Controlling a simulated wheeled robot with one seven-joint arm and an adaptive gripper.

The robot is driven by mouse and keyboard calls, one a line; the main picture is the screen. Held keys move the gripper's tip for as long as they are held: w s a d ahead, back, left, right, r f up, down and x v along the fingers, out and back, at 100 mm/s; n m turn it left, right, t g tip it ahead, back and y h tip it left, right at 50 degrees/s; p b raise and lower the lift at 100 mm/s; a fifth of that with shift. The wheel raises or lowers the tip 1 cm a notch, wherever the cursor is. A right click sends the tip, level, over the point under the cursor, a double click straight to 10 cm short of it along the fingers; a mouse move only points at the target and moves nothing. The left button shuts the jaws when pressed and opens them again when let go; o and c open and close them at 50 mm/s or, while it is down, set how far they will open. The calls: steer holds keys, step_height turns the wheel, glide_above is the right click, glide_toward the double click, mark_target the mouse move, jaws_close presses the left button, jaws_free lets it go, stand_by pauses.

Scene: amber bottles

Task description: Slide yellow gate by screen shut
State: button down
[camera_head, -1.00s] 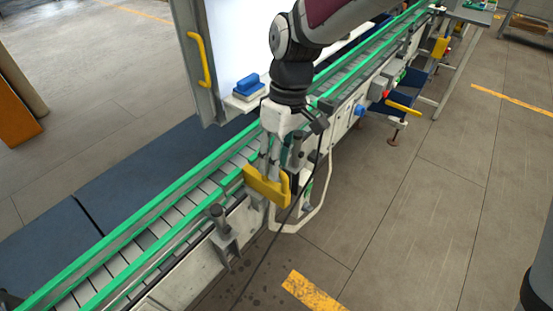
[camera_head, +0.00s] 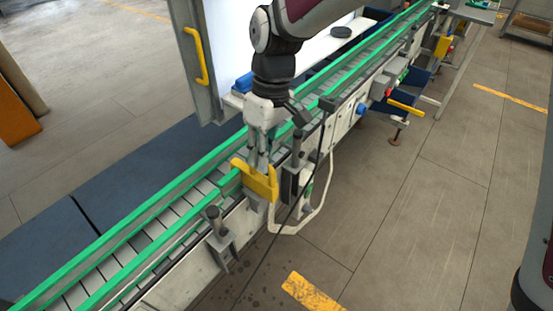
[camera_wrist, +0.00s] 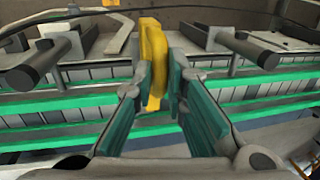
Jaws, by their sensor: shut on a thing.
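The yellow gate (camera_head: 262,186) is a U-shaped plate at the near rail of the conveyor, beside the white lit screen (camera_head: 228,45). My gripper (camera_head: 260,162) comes down on it from above, its fingers at the gate's upper part. In the wrist view, the gate (camera_wrist: 153,52) stands between the two green-padded fingers of my gripper (camera_wrist: 164,85), which are shut on it. The gate reaches over the green near rail towards the belt. The fingers hide part of it, and its lower slide is not clear.
The conveyor (camera_head: 140,243) runs diagonally with green rails. Grey posts (camera_head: 214,217) stand on brackets along its near side. A second yellow gate (camera_head: 442,46) is farther up the line. A yellow handle (camera_head: 196,55) is on the screen's frame. The floor at right is open.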

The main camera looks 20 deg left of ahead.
steer(key=a, duration=0.1)
steer(key=w+a+b, duration=0.1)
steer(key=shift+w+a+f, duration=0.15)
steer(key=shift+a, duration=0.15)
steer(key=shift+a+r, duration=0.2)
steer(key=shift+a, duration=0.05)
steer(key=c, duration=1.6)
jaws_free()
steer(key=shift+a, duration=0.15)
steer(key=shift+r, duration=0.1)
step_height(320, 180, up, 12)
steer(key=w+d, duration=0.1)
steer(key=w, duration=0.1)
steer(key=shift+f, duration=0.25)
steer(key=shift+w, duration=0.1)
